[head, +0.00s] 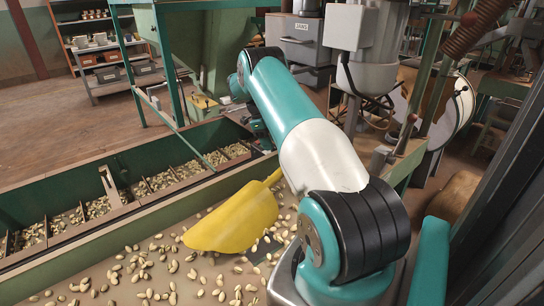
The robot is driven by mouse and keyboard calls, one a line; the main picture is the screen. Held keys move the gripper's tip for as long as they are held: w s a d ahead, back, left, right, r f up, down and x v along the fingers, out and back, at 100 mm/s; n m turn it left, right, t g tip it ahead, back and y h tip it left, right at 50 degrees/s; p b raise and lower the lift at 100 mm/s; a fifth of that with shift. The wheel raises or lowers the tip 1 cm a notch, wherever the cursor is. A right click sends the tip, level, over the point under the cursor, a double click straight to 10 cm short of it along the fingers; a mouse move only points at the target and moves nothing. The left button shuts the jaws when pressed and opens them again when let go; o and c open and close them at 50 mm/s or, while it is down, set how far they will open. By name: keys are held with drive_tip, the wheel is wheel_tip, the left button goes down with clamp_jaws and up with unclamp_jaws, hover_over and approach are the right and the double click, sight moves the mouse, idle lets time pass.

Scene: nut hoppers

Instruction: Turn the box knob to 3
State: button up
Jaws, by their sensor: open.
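I cannot make out a box knob or any numbers on a dial. A pale grey box (345,27) with a small label is fixed to a machine at the upper middle. No knob shows on its visible face. My teal and white arm rises from the lower right towards the upper middle and bends there. The part past the bend is mostly hidden behind the arm, and no gripper fingers can be made out.
A yellow scoop (234,218) lies among loose nuts on a tan surface (100,262). A green-walled trough with nut-filled compartments runs along the left (66,183). A grey drawer cabinet (296,38) stands behind. A shelf (100,45) is far left, beside open floor (45,108).

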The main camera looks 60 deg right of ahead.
drive_tip(key=shift+b+x, duration=0.3)
drive_tip(key=shift+x, duration=0.55)
drive_tip(key=shift+c, duration=0.5)
drive_tip(key=c, duration=0.8)
drive_tip(key=shift+c, duration=0.2)
